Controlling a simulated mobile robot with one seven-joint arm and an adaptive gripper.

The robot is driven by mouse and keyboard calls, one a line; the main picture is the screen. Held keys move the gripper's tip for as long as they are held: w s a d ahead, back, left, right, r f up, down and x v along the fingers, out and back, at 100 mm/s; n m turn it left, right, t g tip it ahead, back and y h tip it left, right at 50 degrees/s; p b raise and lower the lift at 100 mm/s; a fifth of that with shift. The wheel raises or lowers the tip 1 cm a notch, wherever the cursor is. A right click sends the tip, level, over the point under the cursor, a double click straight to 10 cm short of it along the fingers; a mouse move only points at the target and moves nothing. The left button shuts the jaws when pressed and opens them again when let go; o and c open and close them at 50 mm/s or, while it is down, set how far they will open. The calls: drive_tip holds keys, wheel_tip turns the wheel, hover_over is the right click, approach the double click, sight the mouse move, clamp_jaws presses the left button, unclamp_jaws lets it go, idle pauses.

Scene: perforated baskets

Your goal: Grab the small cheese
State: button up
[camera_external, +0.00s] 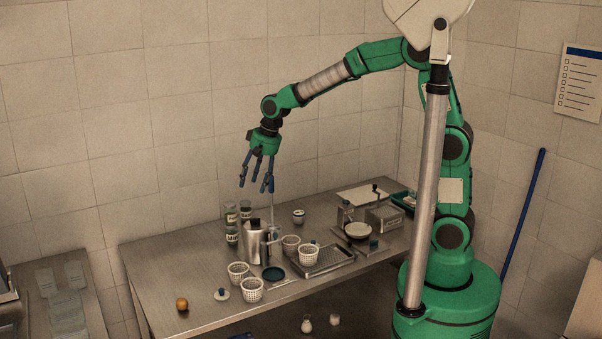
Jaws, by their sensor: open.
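My gripper (257,184) hangs above the back of the metal table, its blue fingers pointing down, apart and empty. No item is clearly recognisable as the small cheese at this size. A small flat pale disc (221,295) with a dark spot on top lies near the table's front left, and I cannot tell whether it is a cheese or a lid. Several white perforated baskets (252,289) stand beside and behind it; their insides are too small to read. My gripper is well above all of these and touches none.
A metal jug (255,242) and jars (231,214) stand below my gripper. An orange round thing (182,303) lies at the front left. A wire-rack tray (328,258), a bowl (357,231) and a metal box (384,218) fill the right. The table's left end (160,260) is clear.

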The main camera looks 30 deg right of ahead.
drive_tip(key=s+a+f+g, duration=0.1)
drive_tip(key=a+f, duration=0.4)
drive_tip(key=a, duration=0.3)
drive_tip(key=a+f, duration=0.4)
drive_tip(key=a, duration=0.3)
drive_tip(key=g+p, duration=0.1)
drive_tip(key=p, duration=0.1)
hover_over(179, 304)
drive_tip(key=d, duration=0.3)
wheel_tip(179, 304, down, 13)
drive_tip(key=shift+s, duration=0.1)
drive_tip(key=shift+b+x, duration=0.3)
drive_tip(key=shift+x, duration=3.95)
drive_tip(key=shift+f, duration=0.15)
drive_tip(key=shift+x, duration=2.45)
drive_tip(key=shift+s+d, duration=0.1)
drive_tip(key=c, duration=1.1)
